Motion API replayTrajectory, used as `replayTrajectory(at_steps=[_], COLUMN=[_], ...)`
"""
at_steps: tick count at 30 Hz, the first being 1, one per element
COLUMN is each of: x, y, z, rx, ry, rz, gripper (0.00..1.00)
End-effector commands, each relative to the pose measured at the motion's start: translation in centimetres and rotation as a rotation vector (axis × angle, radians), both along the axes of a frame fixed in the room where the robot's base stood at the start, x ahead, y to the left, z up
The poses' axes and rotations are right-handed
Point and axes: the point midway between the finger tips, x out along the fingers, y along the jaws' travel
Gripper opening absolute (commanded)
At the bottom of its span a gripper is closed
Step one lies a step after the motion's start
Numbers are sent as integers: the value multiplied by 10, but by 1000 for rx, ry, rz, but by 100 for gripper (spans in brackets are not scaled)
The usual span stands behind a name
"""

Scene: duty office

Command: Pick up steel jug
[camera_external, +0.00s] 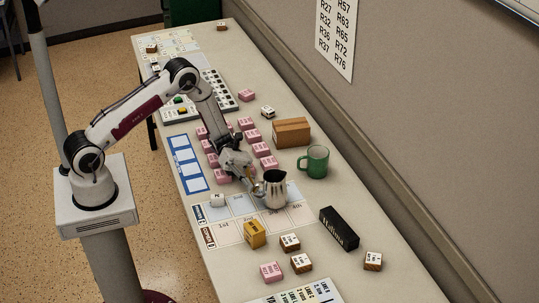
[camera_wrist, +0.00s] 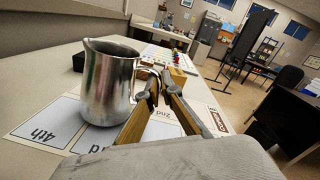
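The steel jug (camera_external: 275,190) is a shiny metal pitcher with a handle on its left side. It stands upright on the printed mat. In the wrist view the jug (camera_wrist: 105,85) fills the left, with its handle turned toward the fingers. My gripper (camera_external: 252,181) is low, at the handle side of the jug. In the wrist view the two fingertips (camera_wrist: 160,84) are close together at the handle, one on either side as far as I can see. Whether they touch or squeeze it I cannot tell. The jug's lower handle is partly hidden by a finger.
A green mug (camera_external: 314,162) and a cardboard box (camera_external: 291,132) stand behind the jug. A black block (camera_external: 339,229), a yellow block (camera_external: 254,234) and small lettered blocks lie nearer the front. Pink blocks (camera_external: 223,177) crowd the area beside my gripper. The wall borders the right side.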

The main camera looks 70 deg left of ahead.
Motion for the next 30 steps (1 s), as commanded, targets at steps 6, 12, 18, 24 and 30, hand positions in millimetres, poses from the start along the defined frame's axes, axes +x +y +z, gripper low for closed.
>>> replayTrajectory(at_steps=[6,12,18,24,30], x=[0,0,0,0,0], y=[0,0,0,0,0], z=[12,26,41,56,69], rx=[-1,-1,-1,-2,-1], ry=[-3,-2,-3,-3,-2], rz=[0,0,0,0,0], gripper=[0,0,0,0,0])
